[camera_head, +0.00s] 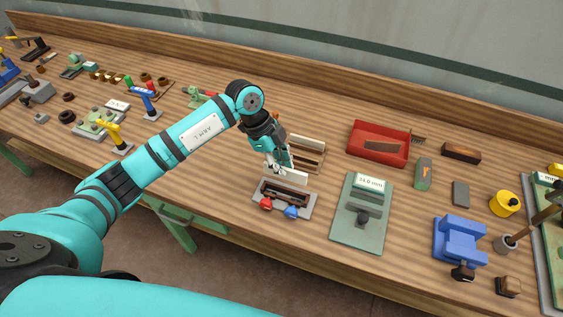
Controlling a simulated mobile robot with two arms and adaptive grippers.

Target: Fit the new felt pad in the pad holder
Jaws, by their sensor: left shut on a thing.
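My left gripper (284,164) is shut on a pale, light-coloured strip (291,175) that looks like the new felt pad. The gripper's fingers partly hide it. The pad holder (302,209) appears to be the small grey fixture with a dark slot and a red and a blue knob at its front. The strip is at the far edge of this fixture, over or just behind the slot; I cannot tell whether they touch. My right gripper is not in view.
A shallow wooden tray (321,154) stands behind the gripper. A red tray (357,149) holds a dark brown strip (383,146). A green gauge plate (346,228) marked in mm lies right of the holder. A blue vise (460,239) stands further right. Bare bench lies between them.

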